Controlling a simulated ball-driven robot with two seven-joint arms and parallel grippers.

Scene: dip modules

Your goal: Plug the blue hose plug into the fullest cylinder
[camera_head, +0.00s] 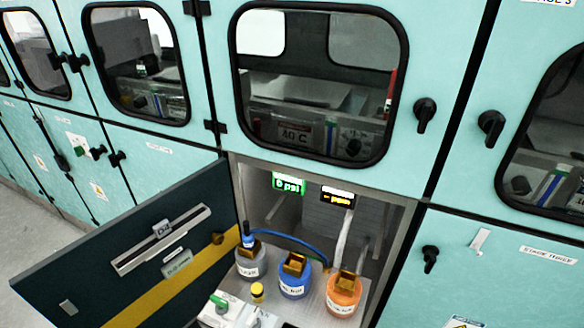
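Three cylinders stand side by side in an open lower cabinet: a grey one (250,268) at left, a blue one (294,290) in the middle and an orange one (343,304) at right. Each has a brown-gold fitting on top and a label too small to read. The blue hose plug (247,240) is upright at the top of the grey cylinder; I cannot tell whether it is seated there. A blue hose (290,241) curves from near the plug to the right, behind the cylinders. No fill level is readable. Neither of my grippers is in view.
The dark cabinet door (90,268) hangs open at left. A green display (288,183) reads what looks like 0 psi; an amber one (338,196) ends in ppm. A yellow knob (257,291) and a green-and-white valve (218,302) stand in front of the cylinders.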

